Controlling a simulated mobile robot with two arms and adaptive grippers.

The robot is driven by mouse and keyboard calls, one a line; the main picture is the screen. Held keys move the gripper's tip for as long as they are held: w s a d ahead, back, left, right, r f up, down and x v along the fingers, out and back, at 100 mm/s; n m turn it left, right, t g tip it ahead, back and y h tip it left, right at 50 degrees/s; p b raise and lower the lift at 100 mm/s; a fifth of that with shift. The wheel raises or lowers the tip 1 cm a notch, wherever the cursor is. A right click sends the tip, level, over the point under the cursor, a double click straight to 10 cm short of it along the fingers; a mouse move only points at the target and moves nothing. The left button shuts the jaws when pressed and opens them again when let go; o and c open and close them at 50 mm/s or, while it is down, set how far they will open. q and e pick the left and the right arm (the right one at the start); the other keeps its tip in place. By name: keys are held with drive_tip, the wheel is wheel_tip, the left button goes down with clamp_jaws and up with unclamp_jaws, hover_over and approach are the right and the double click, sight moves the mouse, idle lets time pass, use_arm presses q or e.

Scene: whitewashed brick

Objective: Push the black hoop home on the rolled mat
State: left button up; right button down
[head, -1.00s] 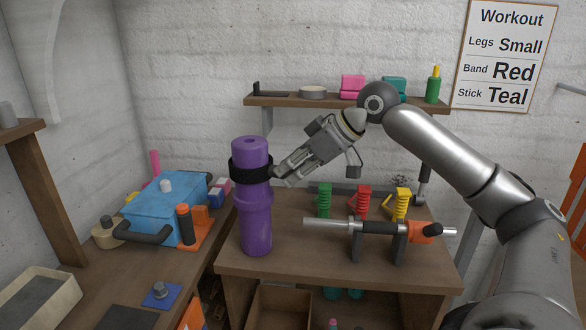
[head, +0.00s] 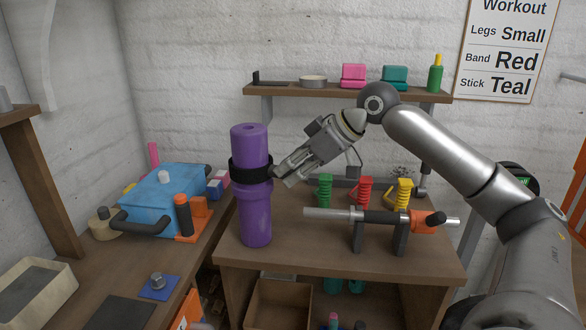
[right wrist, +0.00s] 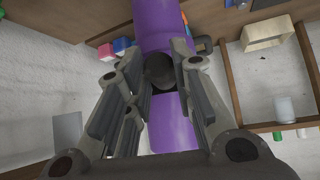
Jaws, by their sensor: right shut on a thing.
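The purple rolled mat (head: 256,217) stands upright on the wooden bench and has a wider collar partway up. The black hoop (head: 249,173) is around the mat, roughly level, close above that collar; I cannot tell if they touch. My right gripper (head: 280,174) comes in from the right and is shut on the hoop's near right side. In the right wrist view, the purple mat (right wrist: 155,25) passes beyond the fingers, with a dark part of the hoop (right wrist: 159,72) between them. The mat's far side is hidden. My left gripper is not in view.
Right of the mat, a metal bar with a black grip (head: 380,217) rests on a stand, with green, red and yellow coil grippers behind it. A blue bag (head: 165,195) and an orange-topped item stand on the left bench. A shelf (head: 345,92) runs behind.

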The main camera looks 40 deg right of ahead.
drive_tip(key=shift+f+b, duration=0.9)
drive_tip(key=shift+f, duration=0.15)
drive_tip(key=c, duration=1.2)
unclamp_jaws()
drive_tip(key=shift+o, duration=0.2)
drive_tip(key=shift+s+d, duration=0.1)
